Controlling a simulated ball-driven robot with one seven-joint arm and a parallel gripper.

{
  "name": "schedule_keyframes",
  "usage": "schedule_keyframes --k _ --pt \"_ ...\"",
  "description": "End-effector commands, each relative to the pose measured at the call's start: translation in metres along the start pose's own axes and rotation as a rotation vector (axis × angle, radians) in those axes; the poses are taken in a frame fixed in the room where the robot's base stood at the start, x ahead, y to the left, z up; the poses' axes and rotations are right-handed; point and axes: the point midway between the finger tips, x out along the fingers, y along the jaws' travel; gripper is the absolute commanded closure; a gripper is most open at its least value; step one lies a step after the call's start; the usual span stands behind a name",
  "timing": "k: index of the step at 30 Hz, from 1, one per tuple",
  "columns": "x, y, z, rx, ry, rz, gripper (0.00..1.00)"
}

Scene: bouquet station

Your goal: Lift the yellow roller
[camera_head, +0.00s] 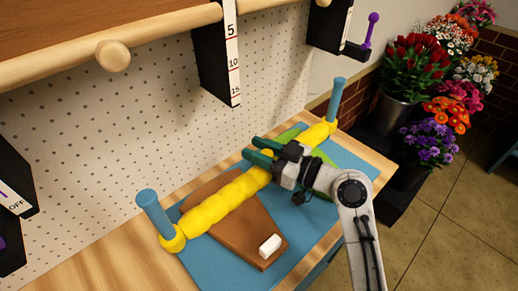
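The yellow roller (222,204) is a long, lumpy bar with a blue upright handle at each end. It runs diagonally over the blue mat, from lower left to upper right, across a brown board. My gripper (250,147) is at the roller's middle, with two dark green fingers pointing left and a gap between them. A bit of yellow shows in that gap. I cannot tell whether the fingers press on it. My gripper's body hides part of the roller.
The brown board (253,233) carries a white block (270,245). The blue mat (203,269) lies on a wooden bench beside a white pegboard (120,150). A black ruler bracket (213,65) juts out above. Flower buckets (397,112) stand at the right.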

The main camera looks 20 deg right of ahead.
Motion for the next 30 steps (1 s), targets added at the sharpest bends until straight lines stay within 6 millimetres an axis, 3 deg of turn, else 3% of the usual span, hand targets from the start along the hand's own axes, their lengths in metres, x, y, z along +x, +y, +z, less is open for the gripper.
schedule_keyframes --k 10,20,23,30 --pt "0.000 0.000 0.000 0.000 0.000 0.000 1.00" --pt "0.000 0.000 -0.004 -0.001 0.001 0.000 1.00" --pt "0.000 0.000 -0.023 -0.004 0.004 -0.001 1.00" --pt "0.000 0.000 -0.087 -0.006 0.006 -0.001 1.00"
